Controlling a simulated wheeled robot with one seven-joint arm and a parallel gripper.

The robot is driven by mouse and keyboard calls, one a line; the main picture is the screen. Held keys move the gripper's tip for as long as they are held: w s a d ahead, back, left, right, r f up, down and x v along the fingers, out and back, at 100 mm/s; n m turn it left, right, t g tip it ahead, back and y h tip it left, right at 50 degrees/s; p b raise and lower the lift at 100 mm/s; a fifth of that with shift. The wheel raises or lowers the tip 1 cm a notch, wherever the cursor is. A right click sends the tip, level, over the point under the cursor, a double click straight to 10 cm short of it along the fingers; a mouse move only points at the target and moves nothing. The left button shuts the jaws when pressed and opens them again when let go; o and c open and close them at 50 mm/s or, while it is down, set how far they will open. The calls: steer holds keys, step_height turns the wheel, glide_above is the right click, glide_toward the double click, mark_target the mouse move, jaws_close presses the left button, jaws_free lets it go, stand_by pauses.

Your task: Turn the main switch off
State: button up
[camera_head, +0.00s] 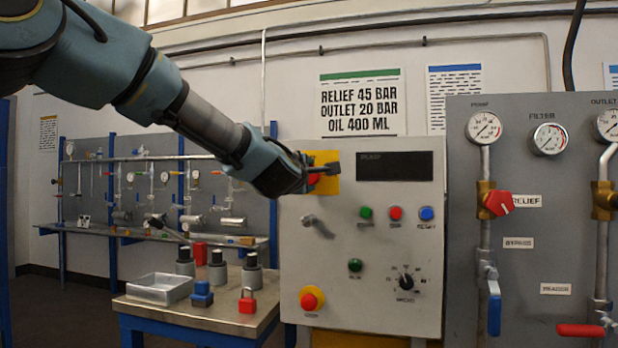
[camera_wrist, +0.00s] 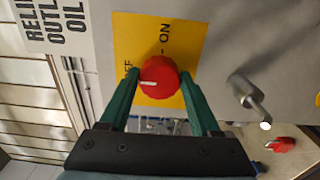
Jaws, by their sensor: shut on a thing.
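The main switch is a red round knob (camera_wrist: 160,75) with a white mark, on a yellow plate (camera_wrist: 190,35) lettered ON, with OFF partly hidden. In the wrist view the mark points left, toward the side with the OFF lettering. My gripper (camera_wrist: 159,78) has its green fingers on either side of the knob and is shut on it. In the head view, my gripper (camera_head: 318,172) is at the upper left of the grey control panel (camera_head: 350,270), largely covering the knob and part of the yellow plate (camera_head: 328,158).
A metal handle (camera_wrist: 252,98) sticks out of the panel close to my gripper. Push buttons, a dial (camera_head: 406,282) and a red stop button (camera_head: 311,299) lie lower. A bench (camera_head: 190,320) holds a tray (camera_head: 159,289) and a red padlock (camera_head: 247,301). Valves and gauges stand at right.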

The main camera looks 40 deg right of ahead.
steer(key=o, duration=1.4)
steer(key=b+v, duration=0.3)
steer(key=v, duration=0.8)
steer(key=shift+w+f, duration=0.1)
